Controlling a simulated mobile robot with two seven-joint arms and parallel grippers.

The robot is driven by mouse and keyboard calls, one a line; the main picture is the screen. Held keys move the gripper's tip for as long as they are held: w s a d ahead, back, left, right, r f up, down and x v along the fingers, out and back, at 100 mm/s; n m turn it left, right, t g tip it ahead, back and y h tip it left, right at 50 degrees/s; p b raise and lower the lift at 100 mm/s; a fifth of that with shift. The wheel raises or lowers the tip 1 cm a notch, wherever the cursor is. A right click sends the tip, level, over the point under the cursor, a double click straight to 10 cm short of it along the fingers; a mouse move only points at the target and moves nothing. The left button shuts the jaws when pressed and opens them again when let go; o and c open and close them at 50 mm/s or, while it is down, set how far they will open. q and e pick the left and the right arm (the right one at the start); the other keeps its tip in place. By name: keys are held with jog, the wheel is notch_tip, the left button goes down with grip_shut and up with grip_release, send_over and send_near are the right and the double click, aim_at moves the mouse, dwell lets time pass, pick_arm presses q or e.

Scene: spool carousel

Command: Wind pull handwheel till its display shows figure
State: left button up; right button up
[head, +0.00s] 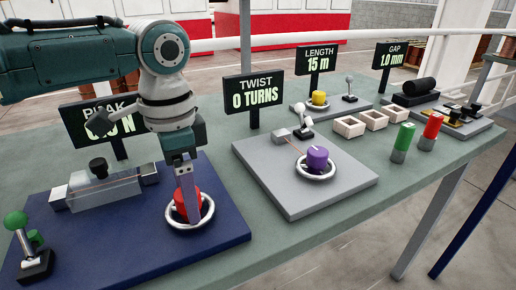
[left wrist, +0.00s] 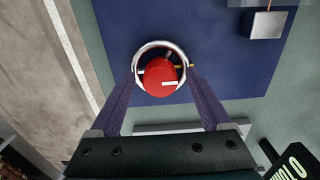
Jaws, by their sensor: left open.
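The pull handwheel is a chrome ring (head: 207,213) with a red hub (head: 183,207), on a blue base plate (head: 232,238). In the left wrist view the red hub (left wrist: 161,76) with a white mark sits inside the ring (left wrist: 147,47). My left gripper (head: 187,205) points down at the wheel, in front of part of it. In the left wrist view the gripper (left wrist: 163,80) is open, its purple fingers on either side of the hub; contact cannot be told. The PEAK display (head: 120,148) is partly hidden by my arm; only its end, "N", reads clearly. My right gripper is not in view.
A clear block fixture (head: 105,186) and a green-knobbed lever (head: 17,222) share the blue plate. To the right stand a purple handwheel (head: 317,158), TWIST display (head: 254,95) reading 0 TURNS, LENGTH display (head: 317,60), and green (head: 405,137) and red (head: 432,127) cylinders.

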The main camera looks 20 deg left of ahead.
pick_arm(q)
jog(key=shift+c, duration=0.3)
grip_shut()
dwell(0.4)
jog(key=shift+m, duration=0.3)
